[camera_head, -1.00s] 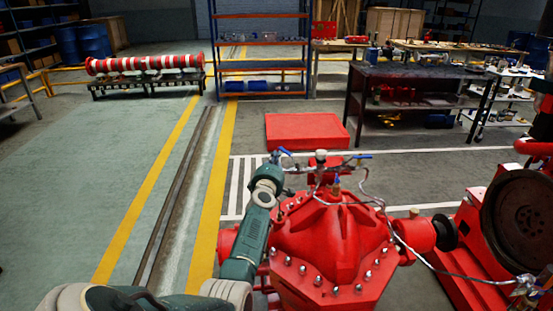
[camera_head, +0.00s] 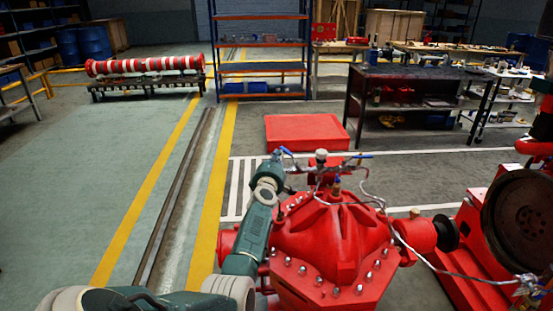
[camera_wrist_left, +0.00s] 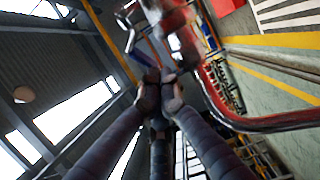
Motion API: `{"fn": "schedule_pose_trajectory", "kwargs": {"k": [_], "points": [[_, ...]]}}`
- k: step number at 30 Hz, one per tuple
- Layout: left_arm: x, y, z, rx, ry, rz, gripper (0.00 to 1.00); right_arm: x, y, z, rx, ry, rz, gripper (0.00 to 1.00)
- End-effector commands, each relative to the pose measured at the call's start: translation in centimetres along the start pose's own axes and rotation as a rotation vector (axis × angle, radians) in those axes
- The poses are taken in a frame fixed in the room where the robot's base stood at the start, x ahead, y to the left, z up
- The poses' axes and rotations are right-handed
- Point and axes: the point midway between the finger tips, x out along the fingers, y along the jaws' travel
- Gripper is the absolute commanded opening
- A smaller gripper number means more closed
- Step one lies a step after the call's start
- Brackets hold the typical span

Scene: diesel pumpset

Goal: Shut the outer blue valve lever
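The red pump casing (camera_head: 335,240) stands at the bottom centre of the head view. A blue valve lever (camera_head: 287,152) is on the left of the fittings above it, and another blue lever (camera_head: 362,156) is on the right. My left gripper (camera_head: 278,157) is close beside the left lever; contact cannot be told in the head view. In the left wrist view the dark fingertips of my left gripper (camera_wrist_left: 161,88) are together, with nothing seen between them. A blue lever (camera_wrist_left: 131,40) lies just beyond them, slightly left, apparently clear of the tips. My right gripper is not in view.
A thin pipe (camera_head: 375,200) curves around the pump top. In the left wrist view a red pipe (camera_wrist_left: 265,124) runs close on the right. A large flywheel (camera_head: 522,220) stands at the right. A red box (camera_head: 306,131) lies on the floor behind. The floor at the left is clear.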

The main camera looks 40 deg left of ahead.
Motion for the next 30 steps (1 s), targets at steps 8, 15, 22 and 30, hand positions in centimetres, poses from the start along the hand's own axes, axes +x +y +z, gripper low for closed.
{"fn": "schedule_pose_trajectory", "kwargs": {"k": [8, 15, 22, 30], "points": [[0.9, -0.2, 0.3, 0.000, 0.000, 0.000, 0.00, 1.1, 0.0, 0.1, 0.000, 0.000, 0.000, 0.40], [1.8, -0.1, 0.8, -0.001, 0.000, 0.000, 0.00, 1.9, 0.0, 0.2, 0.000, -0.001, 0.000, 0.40], [2.3, -0.1, 1.2, 0.001, 0.000, 0.000, 0.00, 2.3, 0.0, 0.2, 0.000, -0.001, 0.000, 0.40], [2.4, 0.0, 1.2, 0.001, 0.000, 0.000, 0.00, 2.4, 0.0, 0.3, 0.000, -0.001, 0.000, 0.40]]}}
